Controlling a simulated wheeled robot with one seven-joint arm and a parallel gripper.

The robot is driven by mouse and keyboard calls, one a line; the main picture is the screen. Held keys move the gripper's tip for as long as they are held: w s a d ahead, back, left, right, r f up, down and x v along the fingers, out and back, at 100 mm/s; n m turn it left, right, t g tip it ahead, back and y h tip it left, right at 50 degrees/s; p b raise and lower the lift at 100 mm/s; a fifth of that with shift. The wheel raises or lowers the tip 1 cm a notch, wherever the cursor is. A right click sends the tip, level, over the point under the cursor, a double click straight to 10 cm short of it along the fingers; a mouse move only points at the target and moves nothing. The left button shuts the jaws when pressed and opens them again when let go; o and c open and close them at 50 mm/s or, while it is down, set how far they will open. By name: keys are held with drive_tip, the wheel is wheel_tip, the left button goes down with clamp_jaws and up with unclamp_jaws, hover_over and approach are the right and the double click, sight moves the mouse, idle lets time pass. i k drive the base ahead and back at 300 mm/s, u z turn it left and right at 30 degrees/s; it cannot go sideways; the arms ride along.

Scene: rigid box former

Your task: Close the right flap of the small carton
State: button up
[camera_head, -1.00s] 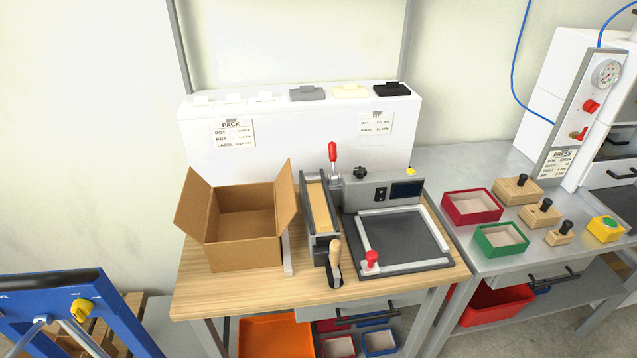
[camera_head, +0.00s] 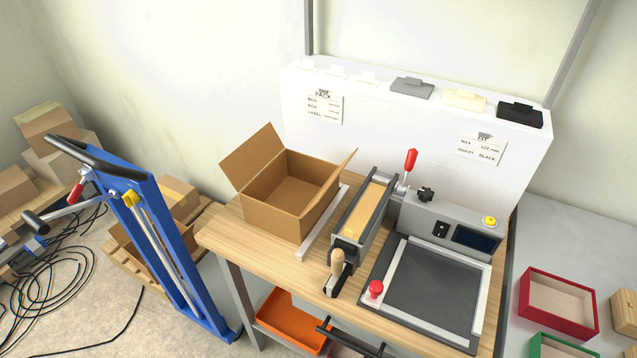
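The small carton (camera_head: 280,215) stands open and empty on the left part of the wooden bench (camera_head: 225,236). Its left flap (camera_head: 251,152) stands up and leans outward. Its right flap (camera_head: 347,165) also stands up, tilted outward, and shows nearly edge-on. No flap shows raised at the front or back. My gripper is not in view.
A pale strip (camera_head: 322,222) lies along the carton's right side. Right of it stand a tape dispenser (camera_head: 362,218) and a grey machine with a framed plate (camera_head: 432,287). A blue hand truck (camera_head: 165,240) stands left of the bench. An orange bin (camera_head: 290,318) sits below.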

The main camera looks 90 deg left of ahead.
sight(324, 190)
drive_tip(key=u, duration=2.4)
